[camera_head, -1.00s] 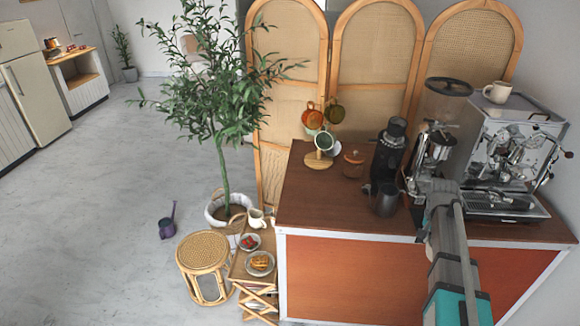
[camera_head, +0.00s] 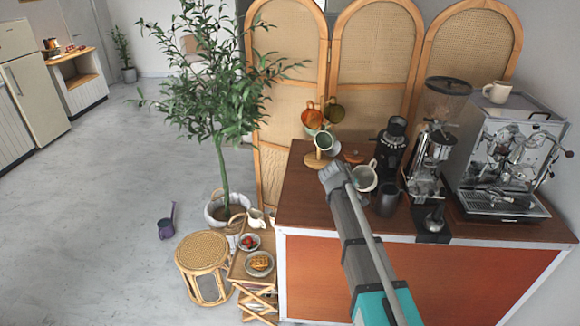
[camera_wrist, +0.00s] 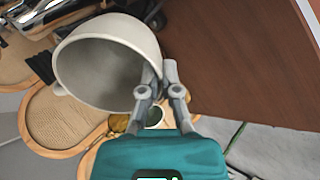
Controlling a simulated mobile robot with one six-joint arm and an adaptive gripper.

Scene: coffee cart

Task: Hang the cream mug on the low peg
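The cream mug (camera_head: 366,183) is above the counter, just right of the mug stand, in the head view. In the wrist view the cream mug (camera_wrist: 105,65) is large and tilted, its mouth facing the camera. My gripper (camera_wrist: 160,70) is closed on its rim wall; the handle is on the far left side. In the head view my gripper is mostly hidden behind my wrist. The mug stand, with its round wooden base (camera_head: 314,160), carries an orange mug (camera_head: 312,118), an olive mug (camera_head: 334,112) and a grey-green mug (camera_head: 323,141). The low peg cannot be made out.
A dark pitcher (camera_head: 388,200) and black grinder (camera_head: 391,145) stand right of the held mug. A lidded jar (camera_head: 353,157) is partly hidden behind it. Another cream mug (camera_head: 497,91) sits on the espresso machine (camera_head: 510,160). Rattan screens (camera_head: 375,60) stand behind the counter (camera_head: 300,205).

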